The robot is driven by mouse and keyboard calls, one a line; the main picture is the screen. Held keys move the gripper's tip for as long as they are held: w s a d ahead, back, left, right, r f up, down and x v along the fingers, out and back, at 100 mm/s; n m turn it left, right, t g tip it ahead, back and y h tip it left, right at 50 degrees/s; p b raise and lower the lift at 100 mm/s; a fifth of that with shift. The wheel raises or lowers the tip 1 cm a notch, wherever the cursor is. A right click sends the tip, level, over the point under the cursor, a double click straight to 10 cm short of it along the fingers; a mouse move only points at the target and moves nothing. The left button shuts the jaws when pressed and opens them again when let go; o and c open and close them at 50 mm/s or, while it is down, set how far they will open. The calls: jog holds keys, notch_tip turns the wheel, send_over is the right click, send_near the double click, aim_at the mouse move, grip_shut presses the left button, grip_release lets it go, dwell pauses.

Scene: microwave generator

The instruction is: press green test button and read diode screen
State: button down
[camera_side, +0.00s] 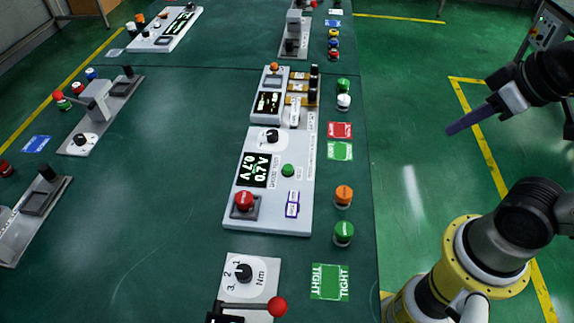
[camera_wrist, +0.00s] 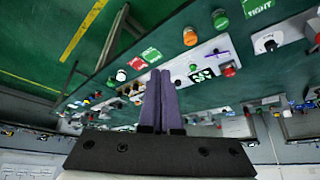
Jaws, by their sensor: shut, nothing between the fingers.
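The white panel (camera_side: 270,215) lies on the green table. It carries a small green button (camera_side: 288,170), right of a dark diode screen (camera_side: 259,170) with lit characters that look like "A20 0.7V". In the wrist view the green button (camera_wrist: 193,68) and the screen (camera_wrist: 203,75) show right of the fingers. My gripper (camera_side: 450,131) is shut and empty, off to the right of the panel and apart from it, its purple fingers pointing left and down. In the wrist view my gripper (camera_wrist: 159,74) shows its fingers side by side.
The panel also has a red button (camera_side: 244,201) and a black knob (camera_side: 272,136). Orange (camera_side: 344,195) and green (camera_side: 343,232) buttons stand right of it. A lever with a red ball (camera_side: 277,306) is near the front. Open floor lies right of the table.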

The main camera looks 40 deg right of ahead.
dwell(0.4)
jog(key=w+a+r+m+t, duration=0.1)
jog(key=w+r+m+t, duration=0.15)
jog(key=w, duration=0.65)
jog(key=w+a+r+m+t, duration=0.2)
jog(key=w+m+t, duration=0.1)
jog(key=w, duration=0.6)
jog(key=w+a+f+y, duration=0.2)
jog(key=w+a+f, duration=0.3)
jog(key=w, duration=0.3)
jog(key=a+f+g, duration=0.1)
jog(key=a+f, duration=0.2)
jog(key=f, duration=0.2)
jog(key=a+f+g+y, duration=0.1)
jog(key=a+f, duration=0.2)
jog(key=f, duration=0.3)
jog(key=shift+a+f+n, duration=0.25)
jog(key=shift+n, duration=0.1)
jog(key=shift+g, duration=0.25)
